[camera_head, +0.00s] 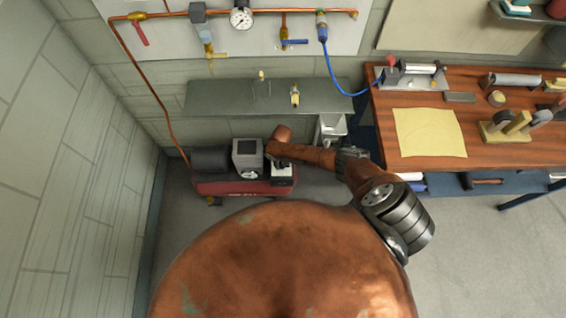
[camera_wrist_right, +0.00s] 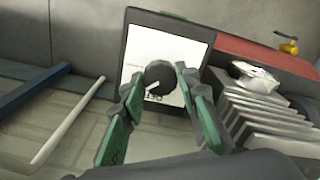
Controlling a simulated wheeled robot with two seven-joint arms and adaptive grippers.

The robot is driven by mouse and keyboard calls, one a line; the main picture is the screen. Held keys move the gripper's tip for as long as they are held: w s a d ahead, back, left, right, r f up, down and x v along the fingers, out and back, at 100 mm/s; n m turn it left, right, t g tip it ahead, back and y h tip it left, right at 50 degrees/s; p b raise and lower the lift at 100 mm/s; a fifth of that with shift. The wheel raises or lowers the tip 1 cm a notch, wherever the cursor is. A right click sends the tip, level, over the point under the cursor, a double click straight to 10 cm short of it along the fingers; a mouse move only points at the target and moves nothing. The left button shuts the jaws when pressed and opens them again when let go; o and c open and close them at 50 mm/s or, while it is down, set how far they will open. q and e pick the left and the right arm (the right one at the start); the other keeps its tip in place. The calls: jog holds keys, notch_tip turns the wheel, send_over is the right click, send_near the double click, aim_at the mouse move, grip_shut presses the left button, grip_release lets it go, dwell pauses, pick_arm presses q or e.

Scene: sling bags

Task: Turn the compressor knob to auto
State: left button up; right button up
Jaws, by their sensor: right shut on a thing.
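The compressor stands on the floor against the back wall, with a red tank (camera_head: 235,188) and a grey body (camera_head: 247,155). Its control box (camera_head: 282,175) has a white face. In the right wrist view the dark box (camera_wrist_right: 168,35) carries a round black knob (camera_wrist_right: 160,75) with a pale pointer mark. Small print lies beside the knob, too blurred to read. My right gripper (camera_wrist_right: 161,84) is shut on the knob, one green-padded finger on each side. In the head view my right arm reaches over the compressor and its fingertips are hard to make out. My left gripper is not in view.
A grey shelf (camera_head: 230,97) hangs on the wall above the compressor. A copper pipe (camera_head: 150,80) runs down to it. A wooden workbench (camera_head: 480,160) with tools stands at the right. In the wrist view, metal fins (camera_wrist_right: 265,118) sit close to the right finger.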

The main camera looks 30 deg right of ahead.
aim_at(282, 164)
jog(key=m+p, duration=0.2)
jog(key=m, duration=0.2)
jog(key=shift+s+a+m, duration=0.1)
jog(key=shift+a+m, duration=0.05)
jog(key=shift+m, duration=0.15)
jog(key=shift+m+p, duration=0.6)
jog(key=shift+m, duration=1.4)
jog(key=shift+d+m, duration=0.2)
jog(key=shift+m, duration=0.1)
jog(key=o, duration=1.2)
jog(key=shift+c, duration=0.2)
jog(key=shift+r, duration=0.1)
notch_tip(282, 164, up, 12)
